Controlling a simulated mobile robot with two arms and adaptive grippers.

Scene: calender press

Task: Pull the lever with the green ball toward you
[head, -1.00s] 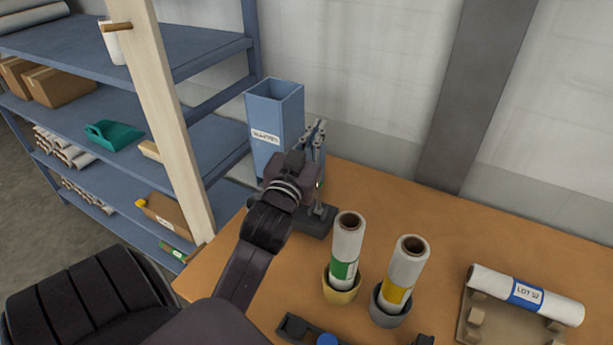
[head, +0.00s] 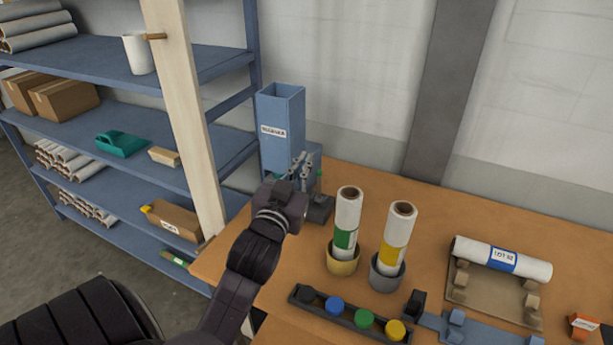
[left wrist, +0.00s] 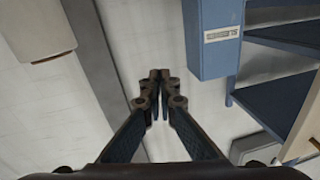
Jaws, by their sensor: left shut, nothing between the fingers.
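A thin upright lever with a small green top (head: 319,173) rises from a dark base (head: 321,209) at the table's back left corner, in the head view. It is small and partly crowded by my gripper, so its exact tilt is hard to tell. My left gripper (head: 302,166) is just left of the lever in the picture. Its fingers are shut and empty, pointing up and away from me. They also show together in the left wrist view (left wrist: 160,82), where the lever is not visible. Whether the gripper touches the lever I cannot tell. My right gripper is not in view.
A tall blue bin (head: 281,130) stands behind my gripper. Two upright rolls in cups, green-banded (head: 347,220) and yellow-banded (head: 397,240), stand to the right. A tray (head: 294,297) holds several coloured round pieces in front. Blue shelves (head: 110,115) and a wooden post (head: 185,110) are left.

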